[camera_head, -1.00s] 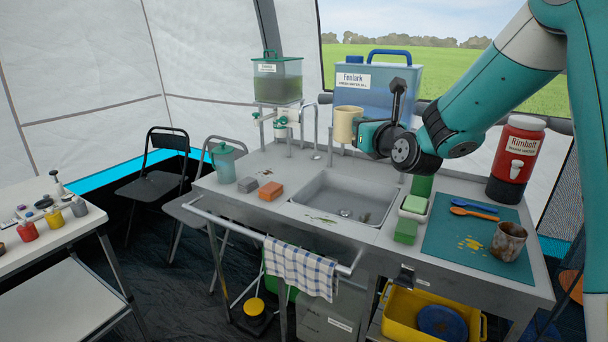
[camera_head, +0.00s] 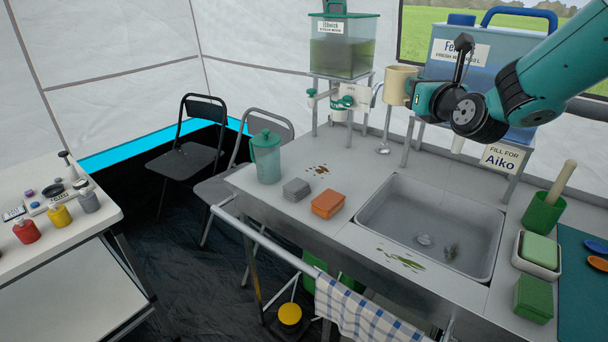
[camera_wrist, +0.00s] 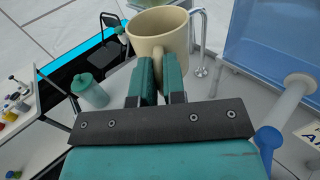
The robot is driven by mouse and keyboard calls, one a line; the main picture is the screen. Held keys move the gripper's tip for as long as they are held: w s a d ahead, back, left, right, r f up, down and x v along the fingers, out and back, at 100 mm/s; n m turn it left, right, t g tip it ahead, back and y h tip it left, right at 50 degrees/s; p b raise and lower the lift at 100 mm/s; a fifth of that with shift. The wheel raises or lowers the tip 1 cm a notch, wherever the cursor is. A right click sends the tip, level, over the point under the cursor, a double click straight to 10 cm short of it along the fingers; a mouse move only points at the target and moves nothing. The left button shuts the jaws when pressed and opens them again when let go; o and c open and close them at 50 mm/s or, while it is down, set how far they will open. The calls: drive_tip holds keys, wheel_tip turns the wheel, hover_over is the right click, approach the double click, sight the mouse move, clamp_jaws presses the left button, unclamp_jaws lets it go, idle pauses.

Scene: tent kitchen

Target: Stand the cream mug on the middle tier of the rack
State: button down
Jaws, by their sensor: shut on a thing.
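The cream mug (camera_head: 398,86) is upright in the air above the back of the sink counter, just left of the blue water container in the head view. My gripper (camera_head: 414,97) is shut on it. In the wrist view the mug (camera_wrist: 158,36) is ahead of the two teal fingers (camera_wrist: 160,82), which close on its near side; its open rim faces up. No rack that I can make out shows in either view.
The blue container (camera_head: 440,60) stands close behind and right of my gripper. A green-filled dispenser (camera_head: 342,55) with taps stands left of the mug. Below are the sink (camera_head: 425,225), a teal lidded jug (camera_head: 266,158) and an orange sponge box (camera_head: 328,203). A white table (camera_head: 40,250) stands left.

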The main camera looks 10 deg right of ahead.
drive_tip(key=a+f+n+g+y+b, duration=0.1)
drive_tip(key=a+f+n+y+b, duration=0.2)
drive_tip(key=a+f+y+b, duration=0.5)
drive_tip(key=f+h+b, duration=0.1)
drive_tip(key=f+b, duration=0.1)
drive_tip(key=f, duration=0.3)
drive_tip(key=a+f+h+b, duration=0.1)
drive_tip(key=f+b, duration=0.2)
drive_tip(key=f, duration=0.3)
drive_tip(key=f+b, duration=0.3)
drive_tip(key=f, duration=0.3)
drive_tip(key=shift+s+a+f+h, duration=0.1)
drive_tip(key=shift+a+f+h, duration=0.05)
drive_tip(key=shift+a+h, duration=0.2)
drive_tip(key=c, duration=1.2)
unclamp_jaws()
